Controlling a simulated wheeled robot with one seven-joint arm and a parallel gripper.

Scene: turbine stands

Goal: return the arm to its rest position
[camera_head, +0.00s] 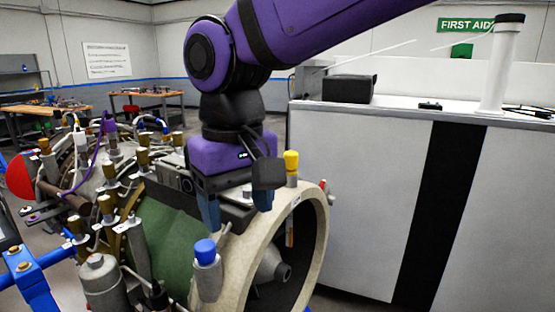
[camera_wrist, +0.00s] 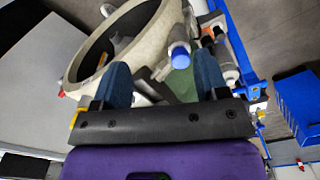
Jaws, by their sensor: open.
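My gripper (camera_head: 236,212) points down over the turbine (camera_head: 165,225), close to the rim of its round open end. Its two blue fingers are apart with nothing between them; they also show in the wrist view (camera_wrist: 163,88). My purple arm (camera_head: 285,35) reaches in from the top right of the head view and bends down to the gripper. A blue-capped fitting (camera_head: 206,262) stands just in front of the gripper, and a yellow-capped fitting (camera_head: 291,167) stands just to its right. Whether the fingers touch the turbine cannot be told.
A white cabinet (camera_head: 365,180) with a black stripe stands at the right, carrying a black box (camera_head: 349,88) and a white post (camera_head: 502,65). Several brass-topped fittings and pipes rise from the turbine's left part. A blue stand (camera_head: 40,285) is at lower left. Workbenches (camera_head: 147,96) stand far back.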

